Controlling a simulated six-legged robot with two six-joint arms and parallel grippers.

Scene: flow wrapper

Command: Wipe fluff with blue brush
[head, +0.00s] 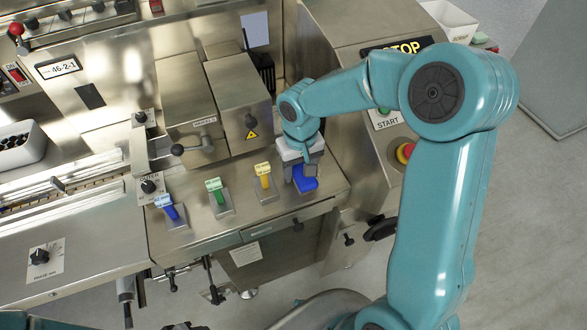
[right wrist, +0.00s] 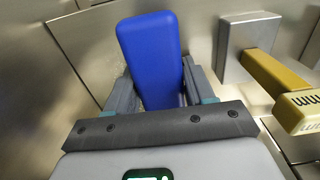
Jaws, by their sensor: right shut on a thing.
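My right gripper (head: 303,172) is shut on the blue brush (head: 305,184), low over the right end of the steel ledge. In the right wrist view the blue brush (right wrist: 152,55) stands out between the two grey fingers of the gripper (right wrist: 160,85). I see only its smooth blue body; I cannot tell whether its far side touches the steel. I cannot make out any fluff in either view. My left gripper does not show clearly.
A yellow-handled lever (head: 264,175) stands just left of the gripper and shows in the right wrist view (right wrist: 280,85). A green lever (head: 216,190) and a blue lever (head: 168,207) follow further left. Steel housings (head: 240,90) rise behind. A red-and-yellow stop button (head: 404,152) is at right.

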